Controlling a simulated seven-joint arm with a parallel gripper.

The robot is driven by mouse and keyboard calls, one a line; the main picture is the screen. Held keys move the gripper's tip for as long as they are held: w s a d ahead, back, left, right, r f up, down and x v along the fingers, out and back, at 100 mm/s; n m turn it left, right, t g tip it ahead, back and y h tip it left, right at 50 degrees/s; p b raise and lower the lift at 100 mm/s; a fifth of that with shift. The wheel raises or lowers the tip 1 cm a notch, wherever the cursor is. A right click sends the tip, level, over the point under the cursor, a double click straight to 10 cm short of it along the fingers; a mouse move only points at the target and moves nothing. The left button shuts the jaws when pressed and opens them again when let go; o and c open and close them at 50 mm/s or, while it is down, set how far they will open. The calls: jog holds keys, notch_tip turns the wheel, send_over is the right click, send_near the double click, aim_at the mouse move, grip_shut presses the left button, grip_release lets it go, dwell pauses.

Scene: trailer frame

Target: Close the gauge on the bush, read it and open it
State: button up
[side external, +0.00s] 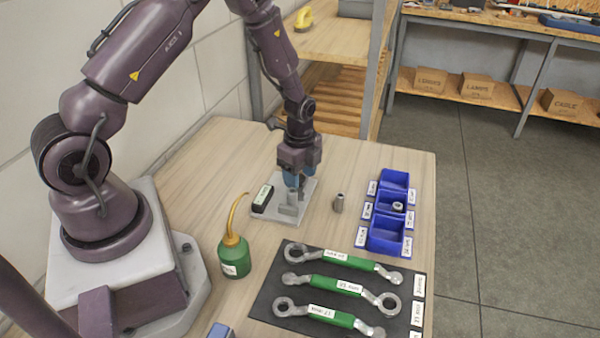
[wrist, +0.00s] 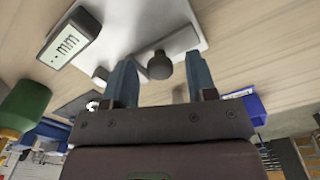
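The gauge (side external: 285,215) is a light grey plate with raised grey blocks and a black display box (side external: 262,198). In the wrist view the display (wrist: 68,42) shows "mm"; I cannot make out digits. My gripper (side external: 298,184) points down over the gauge. In the wrist view its two blue fingers (wrist: 158,72) are apart, with a dark round knob (wrist: 160,65) of the gauge between them. Whether they touch the knob is unclear.
Blue bins (side external: 388,235) with labels stand at the right; a metal ring (side external: 398,206) lies in the middle one. A green oil can (side external: 234,258) stands at front left. A black mat (side external: 265,308) holds green-handled wrenches (side external: 345,286).

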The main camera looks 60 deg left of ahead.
jog(key=c, duration=0.7)
jog(key=shift+s+d, duration=0.4)
jog(key=shift+c, duration=0.2)
jog(key=o, duration=0.8)
jog(key=shift+r, duration=0.1)
notch_tip(320, 180, up, 13)
jog(key=shift+f, duration=0.1)
